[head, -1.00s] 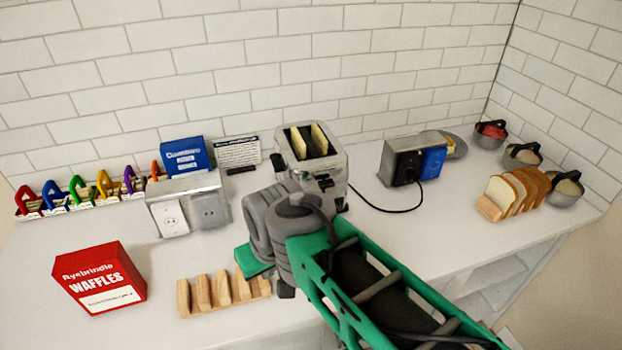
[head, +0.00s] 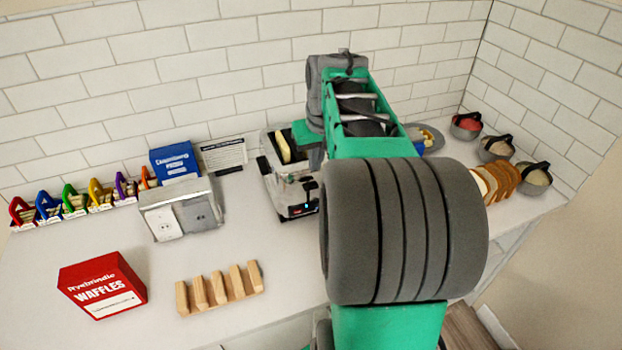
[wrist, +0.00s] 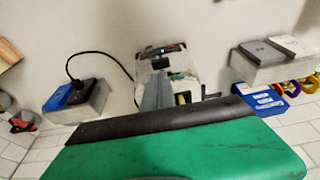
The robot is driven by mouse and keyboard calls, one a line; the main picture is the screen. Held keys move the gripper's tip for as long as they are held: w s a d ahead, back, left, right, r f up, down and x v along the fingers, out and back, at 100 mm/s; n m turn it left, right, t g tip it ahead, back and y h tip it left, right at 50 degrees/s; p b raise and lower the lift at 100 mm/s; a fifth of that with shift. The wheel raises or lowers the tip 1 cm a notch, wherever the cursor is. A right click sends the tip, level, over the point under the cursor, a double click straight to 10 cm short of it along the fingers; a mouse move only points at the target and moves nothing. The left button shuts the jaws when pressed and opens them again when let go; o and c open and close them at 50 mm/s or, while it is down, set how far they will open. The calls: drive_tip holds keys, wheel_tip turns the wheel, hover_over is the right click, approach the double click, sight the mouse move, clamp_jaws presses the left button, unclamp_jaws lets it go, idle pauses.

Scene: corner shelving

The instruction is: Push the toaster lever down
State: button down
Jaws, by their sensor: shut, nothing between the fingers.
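The silver toaster (head: 284,184) stands on the white counter near the back wall, a bread slice (head: 282,146) showing in its top slot. Small lights glow low on its front. In the head view my gripper (head: 312,155) is over the toaster's right side, and my arm covers that part. In the wrist view the grey fingers (wrist: 157,88) are shut with nothing between them and overlap the toaster (wrist: 182,62). I cannot tell whether they touch it. The lever is not clearly visible.
A metal outlet box (head: 196,213) and a blue box (head: 174,160) stand left of the toaster. A red waffle box (head: 102,285) and a wooden rack (head: 222,293) are at the front. A black-corded outlet box (wrist: 82,98) shows in the wrist view. Sliced bread (head: 500,179) is right.

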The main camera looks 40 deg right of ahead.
sight(311, 185)
drive_tip(key=shift+f, duration=0.15)
drive_tip(key=shift+b+x, duration=2.1)
drive_tip(key=shift+x, duration=1.3)
drive_tip(key=b+x, duration=0.2)
drive_tip(key=s+b+x, duration=0.1)
drive_tip(key=b+x, duration=0.1)
drive_tip(key=x, duration=0.1)
drive_tip(key=shift+a+f, duration=0.15)
drive_tip(key=shift+f, duration=0.35)
drive_tip(key=shift+s, duration=0.15)
drive_tip(key=s, duration=0.1)
drive_tip(key=s+r, duration=0.1)
drive_tip(key=shift+s+a, duration=0.4)
